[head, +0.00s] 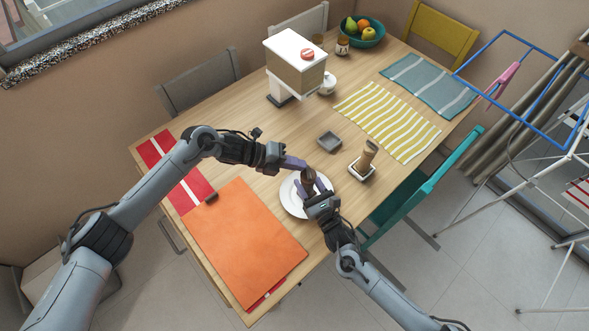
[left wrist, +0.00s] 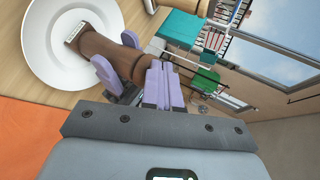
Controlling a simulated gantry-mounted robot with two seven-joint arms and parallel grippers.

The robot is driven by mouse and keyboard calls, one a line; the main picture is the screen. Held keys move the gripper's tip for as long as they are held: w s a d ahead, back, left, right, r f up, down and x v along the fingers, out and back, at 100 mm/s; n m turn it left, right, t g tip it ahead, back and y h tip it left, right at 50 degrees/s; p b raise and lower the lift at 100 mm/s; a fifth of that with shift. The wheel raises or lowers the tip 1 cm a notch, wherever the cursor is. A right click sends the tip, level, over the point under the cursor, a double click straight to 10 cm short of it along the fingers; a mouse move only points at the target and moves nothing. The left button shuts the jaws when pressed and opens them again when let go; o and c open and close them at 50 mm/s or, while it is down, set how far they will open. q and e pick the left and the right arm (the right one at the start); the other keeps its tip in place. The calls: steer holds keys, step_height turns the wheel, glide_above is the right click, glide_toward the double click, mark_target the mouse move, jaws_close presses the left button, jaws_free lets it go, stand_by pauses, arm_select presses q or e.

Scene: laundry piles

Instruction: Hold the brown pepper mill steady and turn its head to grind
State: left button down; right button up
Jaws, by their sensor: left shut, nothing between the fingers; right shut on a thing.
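The brown pepper mill (head: 308,176) stands on or just over the white plate (head: 288,205) near the table's front edge. My right gripper (head: 312,184) is shut around the mill's body; its purple fingers also show on both sides of the mill (left wrist: 97,46) in the left wrist view. My left gripper (head: 303,164) is shut and empty, its fingertips beside the mill's head. In the left wrist view the left fingers (left wrist: 162,82) are close together next to the head; I cannot tell if they touch it. The mill's base is partly hidden in the head view.
A brown object (head: 368,154) stands in a small white dish (head: 362,168) to the right. A grey square dish (head: 329,141) lies behind the plate. An orange mat (head: 243,243) is at left front. A teal chair (head: 425,190) stands at the right edge.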

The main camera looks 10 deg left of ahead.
arm_select(q)
steer(key=shift+w+d, duration=0.2)
steer(key=shift+w, duration=0.15)
steer(key=shift+w+d, duration=0.4)
steer(key=shift+w, duration=0.05)
stand_by(0.6)
steer(key=shift+s, duration=0.15)
stand_by(0.4)
